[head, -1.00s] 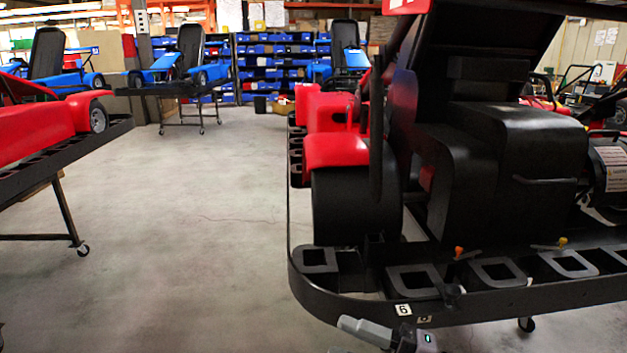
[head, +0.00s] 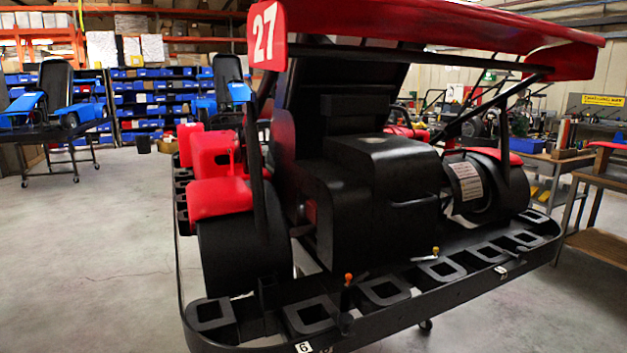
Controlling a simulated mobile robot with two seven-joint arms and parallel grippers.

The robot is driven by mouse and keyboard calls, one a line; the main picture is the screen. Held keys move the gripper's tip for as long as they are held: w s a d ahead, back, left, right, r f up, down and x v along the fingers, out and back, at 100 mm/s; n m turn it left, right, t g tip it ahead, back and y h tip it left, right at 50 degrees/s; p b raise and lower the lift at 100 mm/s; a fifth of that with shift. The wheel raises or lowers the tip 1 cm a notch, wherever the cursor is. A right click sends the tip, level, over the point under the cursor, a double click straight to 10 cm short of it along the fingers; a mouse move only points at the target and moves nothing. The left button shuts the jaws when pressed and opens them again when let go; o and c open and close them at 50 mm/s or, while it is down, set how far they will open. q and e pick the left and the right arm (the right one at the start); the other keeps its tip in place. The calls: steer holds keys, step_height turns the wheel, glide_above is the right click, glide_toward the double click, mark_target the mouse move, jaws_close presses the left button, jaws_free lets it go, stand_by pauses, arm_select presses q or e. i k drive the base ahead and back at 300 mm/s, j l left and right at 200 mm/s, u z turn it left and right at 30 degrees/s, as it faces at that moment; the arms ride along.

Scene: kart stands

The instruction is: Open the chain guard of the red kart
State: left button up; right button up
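The red kart (head: 218,198) stands on a black stand (head: 460,290) in the middle of the head view, its rear towards me. A red rear wing (head: 430,22) with the number 27 spans its top. A black box-like housing (head: 375,200) with a small handle sits at the middle of the rear. To its right, by the right rear wheel, is a rounded dark cover with a white label (head: 467,182). I cannot tell which of these is the chain guard; no cover stands visibly open. Neither of my grippers is in view.
The stand's rim has several square-holed holders and an orange-topped lever (head: 348,280). A workbench (head: 600,185) stands at the right. A blue kart (head: 30,105) on a stand and shelves of blue bins (head: 140,105) are behind. The floor at the left is clear.

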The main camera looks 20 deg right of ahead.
mark_target(473, 193)
steer(key=z, duration=1.35)
steer(key=i+l, duration=0.1)
steer(key=l, duration=0.25)
steer(key=i+l, duration=0.1)
steer(key=l, duration=0.25)
steer(key=i+l+z, duration=0.1)
steer(key=l, duration=0.25)
